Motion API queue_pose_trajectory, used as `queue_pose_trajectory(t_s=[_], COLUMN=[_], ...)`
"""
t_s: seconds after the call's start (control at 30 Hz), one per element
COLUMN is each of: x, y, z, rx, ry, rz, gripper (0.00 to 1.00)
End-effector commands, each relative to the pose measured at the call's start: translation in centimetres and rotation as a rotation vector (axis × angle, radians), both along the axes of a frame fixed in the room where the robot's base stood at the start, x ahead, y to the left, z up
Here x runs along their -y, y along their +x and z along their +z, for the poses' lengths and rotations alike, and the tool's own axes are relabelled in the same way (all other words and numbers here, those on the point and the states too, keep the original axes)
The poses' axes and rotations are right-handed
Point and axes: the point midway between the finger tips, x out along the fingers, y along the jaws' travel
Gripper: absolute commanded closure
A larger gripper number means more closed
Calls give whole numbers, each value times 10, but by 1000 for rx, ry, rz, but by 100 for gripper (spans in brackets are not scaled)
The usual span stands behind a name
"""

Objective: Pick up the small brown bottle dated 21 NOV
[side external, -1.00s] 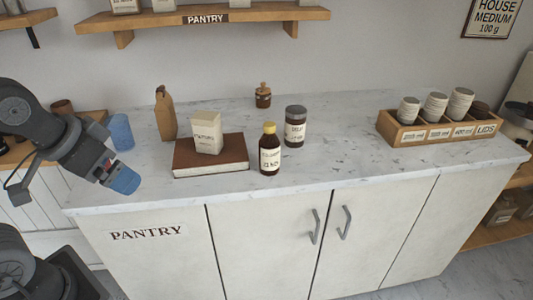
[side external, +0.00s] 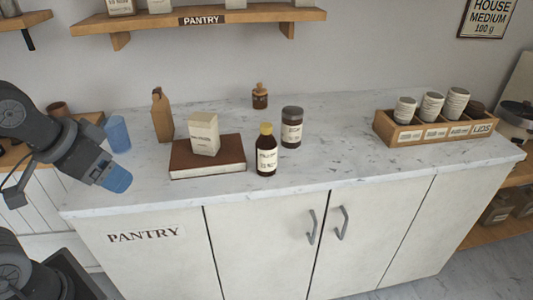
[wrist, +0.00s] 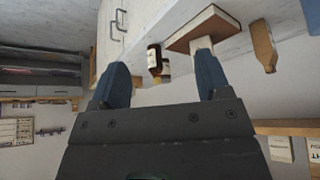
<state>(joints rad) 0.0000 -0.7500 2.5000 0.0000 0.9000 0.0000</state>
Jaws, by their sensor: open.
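A brown bottle with a yellow cap and a pale label (side external: 266,158) stands upright on the counter, in front of a brown jar with a grey lid (side external: 291,130). A smaller brown jar with a wooden-looking stopper (side external: 260,97) stands farther back. The label dates are too small to read. My gripper (side external: 117,180) is at the counter's left end, well left of these and apart from them. In the wrist view, its blue fingers (wrist: 161,80) are spread with nothing held. The brown bottle (wrist: 154,57) shows beyond the gap between them.
A cream packet (side external: 204,133) stands on a brown book (side external: 220,165) left of the bottle. A wooden cup tray (side external: 385,134) is at right. Counter between bottle and tray is clear.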

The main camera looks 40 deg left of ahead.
Motion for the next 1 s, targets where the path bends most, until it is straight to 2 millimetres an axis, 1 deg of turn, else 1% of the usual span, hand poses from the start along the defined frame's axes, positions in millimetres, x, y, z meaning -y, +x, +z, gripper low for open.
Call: queue_pose_trajectory(t_s=[0.27,0.37,0.43,0.47,0.57,0.6,0.67,0.7,0.77,0.8,0.83,0.9,1.0], x=[0,1,2,3,8,11,16,20,27,33,37,48,64], y=[1,11,26,35,72,88,112,129,154,171,184,213,249], z=[1,9,19,24,43,49,57,61,64,66,66,65,59], rx=[0,-5,-11,-14,-23,-25,-27,-26,-26,-24,-21,-16,-3], ry=[0,1,1,0,1,2,3,3,5,7,7,9,10], rz=[1,11,29,38,82,102,133,155,185,206,222,258,307], gripper=[33,33,33,33,33,33,33,33,33,33,33,33,33])
